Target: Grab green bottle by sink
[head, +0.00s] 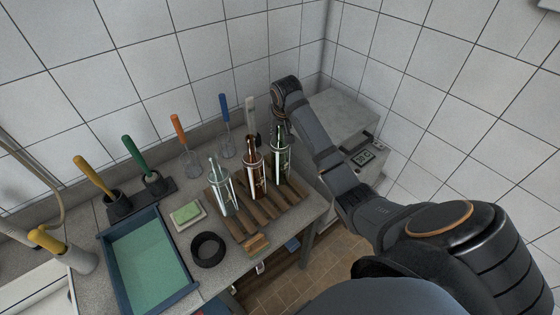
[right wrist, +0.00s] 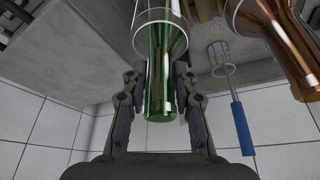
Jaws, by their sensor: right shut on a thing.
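The green bottle (head: 280,160) stands upright at the right end of a wooden slatted rack (head: 258,222) in the head view. My right gripper (head: 279,122) is at its neck, coming from above and behind. In the right wrist view the green bottle (right wrist: 159,80) passes between the two fingers of my right gripper (right wrist: 160,88), which are shut on its neck. A brown bottle (head: 253,173) and a clear bottle (head: 220,188) stand to its left on the same rack. The brown one also shows in the right wrist view (right wrist: 280,40). My left gripper is not in view.
Several brushes with coloured handles stand along the back wall, including a blue one (head: 223,108). A blue tray (head: 190,287), a green sponge (head: 186,214) and a black ring (head: 208,249) lie left of the rack. A grey block (head: 340,115) stands at the right corner.

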